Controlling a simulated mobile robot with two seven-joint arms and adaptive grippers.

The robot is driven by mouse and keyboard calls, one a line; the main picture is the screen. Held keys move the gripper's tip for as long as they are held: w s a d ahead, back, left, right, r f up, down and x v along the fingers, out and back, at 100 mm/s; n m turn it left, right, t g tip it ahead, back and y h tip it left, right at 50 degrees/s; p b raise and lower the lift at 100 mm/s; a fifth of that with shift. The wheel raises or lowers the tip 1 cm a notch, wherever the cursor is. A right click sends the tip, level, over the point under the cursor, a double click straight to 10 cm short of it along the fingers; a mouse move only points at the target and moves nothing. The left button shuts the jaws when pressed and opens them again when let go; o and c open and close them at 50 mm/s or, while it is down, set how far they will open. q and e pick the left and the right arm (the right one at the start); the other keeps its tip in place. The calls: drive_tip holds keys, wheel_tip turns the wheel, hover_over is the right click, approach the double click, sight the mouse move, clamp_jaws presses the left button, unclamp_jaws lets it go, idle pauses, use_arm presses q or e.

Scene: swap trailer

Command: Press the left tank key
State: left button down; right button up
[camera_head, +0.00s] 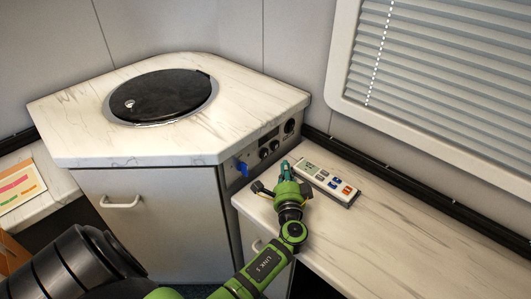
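A white key panel (341,191) lies flat on the marble-look counter at the right. It bears several small keys in grey, blue and orange-red; their labels are too small to read. My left gripper (286,168) is just left of the panel's far left end, above the counter's edge. Its teal fingertips look close together, with nothing seen between them. I cannot tell whether they touch the counter or the panel. Which key is the left tank key cannot be read. My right gripper is not in view.
A corner cabinet (150,186) with a round black lid (160,95) on top stands at the left. Its side carries dark knobs (264,153) and a blue lever (241,168) close to my gripper. A window blind (440,70) is at upper right. The counter (420,245) right of the panel is clear.

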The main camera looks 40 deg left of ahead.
sight(264, 154)
use_arm(q)
drive_tip(key=a, duration=0.4)
drive_tip(key=shift+w+a, duration=0.25)
drive_tip(key=shift+a, duration=0.15)
idle(0.8)
drive_tip(key=shift+a, duration=0.15)
drive_tip(key=shift+a+b, duration=0.3)
drive_tip(key=shift+a, duration=0.4)
idle(0.8)
drive_tip(key=shift+d, duration=0.1)
drive_tip(key=shift+d+b, duration=0.3)
drive_tip(key=shift+d, duration=0.45)
